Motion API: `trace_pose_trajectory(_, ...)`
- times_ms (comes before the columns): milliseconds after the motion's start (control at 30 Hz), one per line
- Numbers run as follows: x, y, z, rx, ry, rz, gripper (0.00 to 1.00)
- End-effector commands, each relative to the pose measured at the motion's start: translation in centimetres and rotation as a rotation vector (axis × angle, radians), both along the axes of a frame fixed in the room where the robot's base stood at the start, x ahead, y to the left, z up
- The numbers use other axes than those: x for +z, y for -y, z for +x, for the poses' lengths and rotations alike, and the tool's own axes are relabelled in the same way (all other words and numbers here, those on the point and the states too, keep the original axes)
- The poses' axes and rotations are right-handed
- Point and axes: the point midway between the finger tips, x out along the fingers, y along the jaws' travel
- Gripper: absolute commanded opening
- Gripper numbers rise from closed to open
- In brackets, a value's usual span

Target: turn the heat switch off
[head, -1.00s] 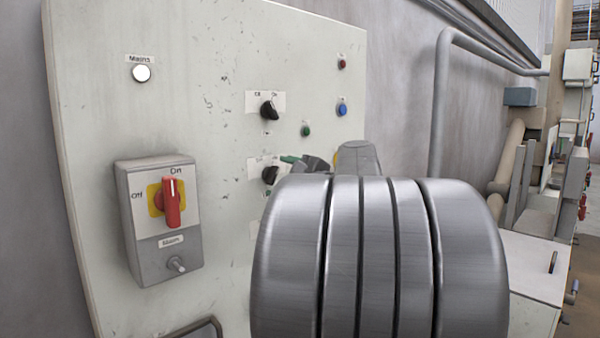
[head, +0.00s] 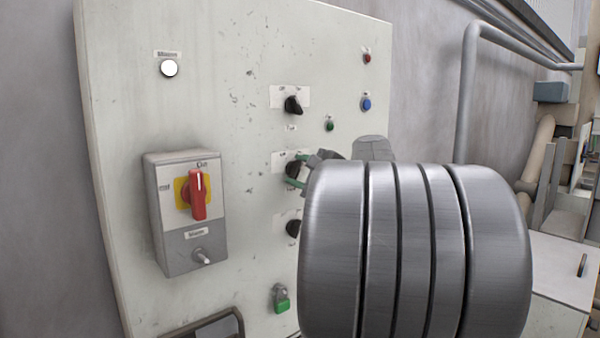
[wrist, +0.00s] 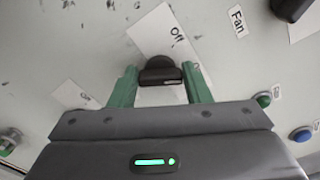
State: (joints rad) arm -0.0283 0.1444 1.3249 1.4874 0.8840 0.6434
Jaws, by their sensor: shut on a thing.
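A black rotary knob (head: 292,169) sits in the middle of a column of knobs on the pale panel. In the wrist view this knob (wrist: 160,72) has a white plate with "Off" above it; its name label is hidden, so I cannot read whether it is the heat switch. My gripper (head: 295,170) has its green fingers on both sides of the knob and is shut on it. The fingers also show in the wrist view (wrist: 160,80). I cannot tell exactly which mark the knob points to.
The knob above (head: 293,105) is labelled Fan in the wrist view. Another black knob (head: 293,228) is below. A green button (head: 329,125) and a blue button (head: 366,103) are to the right. A red-handled main switch (head: 198,195) stands out at left.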

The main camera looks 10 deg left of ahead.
Motion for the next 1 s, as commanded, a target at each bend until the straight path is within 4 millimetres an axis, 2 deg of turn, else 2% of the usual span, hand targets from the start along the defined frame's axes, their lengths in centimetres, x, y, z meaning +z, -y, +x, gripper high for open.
trace_pose_trajectory(367, -0.77, -0.09, -0.06, 0.001, 0.153, -0.117, 0.21)
trace_pose_trajectory(1000, -1.1, -0.07, -0.04, 0.001, 0.61, -0.476, 0.21)
